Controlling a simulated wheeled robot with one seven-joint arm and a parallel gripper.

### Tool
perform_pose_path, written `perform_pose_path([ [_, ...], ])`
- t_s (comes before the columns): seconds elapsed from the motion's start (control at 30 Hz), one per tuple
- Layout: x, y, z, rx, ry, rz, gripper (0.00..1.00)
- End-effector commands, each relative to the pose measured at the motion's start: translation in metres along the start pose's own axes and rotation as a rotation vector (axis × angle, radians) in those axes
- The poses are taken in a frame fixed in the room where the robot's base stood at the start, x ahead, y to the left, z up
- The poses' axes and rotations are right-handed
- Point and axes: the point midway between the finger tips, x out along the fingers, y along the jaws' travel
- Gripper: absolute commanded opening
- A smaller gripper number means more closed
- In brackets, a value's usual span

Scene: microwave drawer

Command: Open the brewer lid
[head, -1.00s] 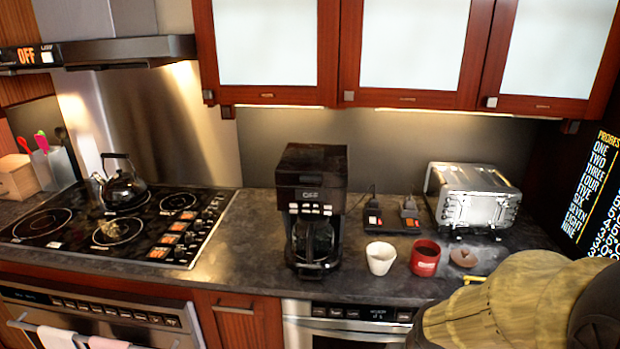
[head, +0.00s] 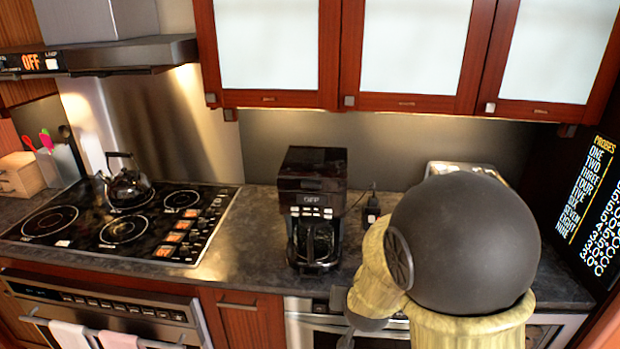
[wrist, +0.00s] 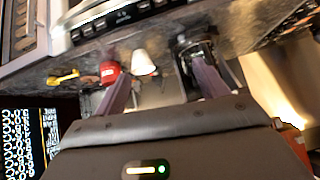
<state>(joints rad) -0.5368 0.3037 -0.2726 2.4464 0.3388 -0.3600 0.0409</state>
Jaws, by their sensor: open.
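The black brewer (head: 312,182) stands upright on the dark counter, its display reading OFF and its glass carafe in place underneath. Its lid (head: 317,160) is the flat top and looks shut. In the head view my arm fills the space to the right of the brewer, and the gripper's fingers cannot be made out. In the wrist view my gripper (wrist: 163,72) is open, with two purple fingers apart and nothing between them. Part of the brewer (wrist: 197,52) shows behind the right finger, beyond its tip; its lid cannot be made out there.
The wrist view shows a white cup (wrist: 143,62) and a red mug (wrist: 110,70) on the counter. The toaster (head: 445,167) is mostly hidden by my arm. The stove with a kettle (head: 128,186) is at left. Upper cabinets (head: 270,98) hang above the brewer.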

Motion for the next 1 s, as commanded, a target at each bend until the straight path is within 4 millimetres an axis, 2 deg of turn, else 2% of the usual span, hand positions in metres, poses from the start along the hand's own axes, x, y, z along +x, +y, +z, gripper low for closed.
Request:
perform_pose_path([
  [0.03,-0.003,-0.016,-0.015,-0.010,0.060,0.001,0.73],
  [0.23,-0.011,-0.064,-0.067,-0.030,0.353,0.018,0.73],
  [0.4,-0.040,-0.108,-0.103,-0.068,0.617,0.016,0.73],
  [0.5,-0.057,-0.126,-0.115,-0.084,0.733,0.009,0.73],
  [0.67,-0.068,-0.136,-0.121,-0.091,0.807,0.004,0.73],
  [1.0,-0.066,-0.136,-0.122,-0.090,0.806,0.005,0.73],
])
